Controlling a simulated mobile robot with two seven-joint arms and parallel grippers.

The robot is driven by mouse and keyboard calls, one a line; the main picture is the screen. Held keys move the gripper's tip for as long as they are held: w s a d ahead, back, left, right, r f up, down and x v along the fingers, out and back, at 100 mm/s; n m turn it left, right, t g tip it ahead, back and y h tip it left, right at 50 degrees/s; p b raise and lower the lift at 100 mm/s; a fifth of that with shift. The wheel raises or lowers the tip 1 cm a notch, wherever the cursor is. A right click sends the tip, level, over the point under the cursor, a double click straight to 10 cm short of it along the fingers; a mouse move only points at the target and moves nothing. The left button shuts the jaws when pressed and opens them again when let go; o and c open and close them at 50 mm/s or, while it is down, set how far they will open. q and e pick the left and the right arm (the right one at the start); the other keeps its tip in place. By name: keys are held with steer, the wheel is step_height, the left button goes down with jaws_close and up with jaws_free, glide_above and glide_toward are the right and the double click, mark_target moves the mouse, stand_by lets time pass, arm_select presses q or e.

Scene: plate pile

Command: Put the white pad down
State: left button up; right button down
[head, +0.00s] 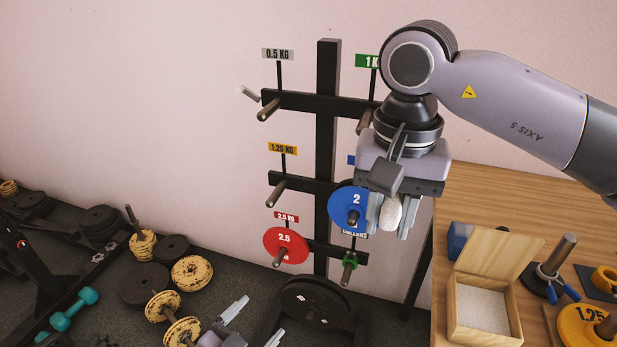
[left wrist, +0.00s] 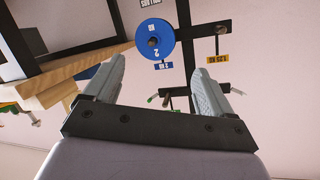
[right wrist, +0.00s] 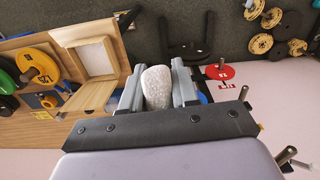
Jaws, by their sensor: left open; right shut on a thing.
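The white pad (head: 390,213) is a rounded, pale, rough-looking block. My right gripper (head: 392,218) is shut on it and holds it in the air, in front of the plate rack and left of the wooden table. In the right wrist view the pad (right wrist: 157,88) sits between the two grey fingers. My left gripper (head: 257,325) is low at the bottom of the head view, open and empty. Its spread fingers also show in the left wrist view (left wrist: 157,88), with nothing between them.
A wooden box (head: 484,308) with its lid raised and pale filling stands on the wooden table (head: 480,190). A metal post (head: 556,256) with blue clips and a yellow plate (head: 590,325) are beside it. The black rack (head: 328,130) carries red and blue plates. Weights clutter the floor.

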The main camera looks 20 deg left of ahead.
arm_select(q)
steer(key=w+d+r+m+t+h, duration=0.2)
steer(key=w+r+m+h, duration=0.25)
steer(key=r+m, duration=0.45)
steer(key=w+d+r+m+t+h, duration=0.1)
steer(key=w+d+r+m+h, duration=0.2)
steer(key=r+m+h, duration=0.5)
steer(key=d+r+m+g+h, duration=0.3)
steer(key=r+m+g+h, duration=0.3)
steer(key=r+m, duration=0.45)
steer(key=m+g+y, duration=0.3)
steer(key=m+g, duration=0.9)
steer(key=m, duration=0.5)
glide_toward(396, 209)
steer(key=w+r, duration=0.1)
steer(key=w, duration=0.1)
steer(key=a+m+y, duration=0.2)
steer(key=m+y, duration=0.1)
steer(key=shift+g, duration=0.3)
steer(key=d, duration=0.8)
steer(key=d+f, duration=0.1)
steer(key=d, duration=0.3)
steer(key=shift+s+d+f, duration=0.1)
steer(key=shift+s, duration=0.15)
